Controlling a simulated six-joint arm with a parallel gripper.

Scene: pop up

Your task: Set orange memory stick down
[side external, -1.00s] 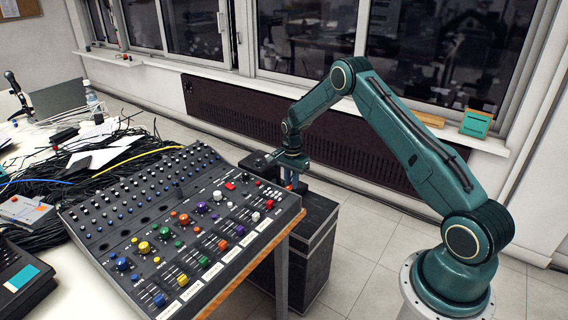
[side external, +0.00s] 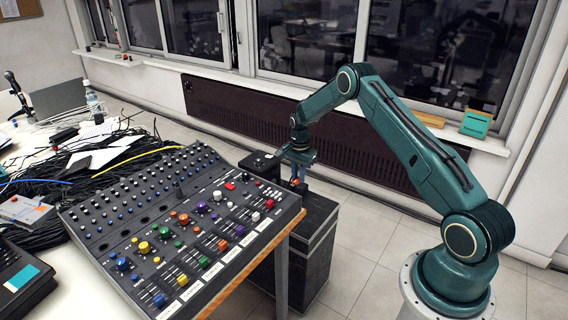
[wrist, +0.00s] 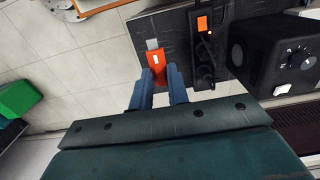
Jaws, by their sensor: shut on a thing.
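My gripper (wrist: 160,77) has blue fingers and is shut on the orange memory stick (wrist: 157,62). The stick has a white mark, and its silver plug points away from the fingers. In the wrist view it shows over the edge of the dark top of a black cabinet (wrist: 173,24). In the side view my gripper (side external: 297,181) is low over the black cabinet (side external: 318,243), behind the mixing console. The stick is too small there to tell whether it touches the cabinet top.
A black power strip (wrist: 207,50) with an orange switch and a black box with a knob (wrist: 272,55) stand close beside the stick. The mixing console (side external: 180,225) on the table is left of the arm. A green object (wrist: 18,98) shows at the wrist view's left.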

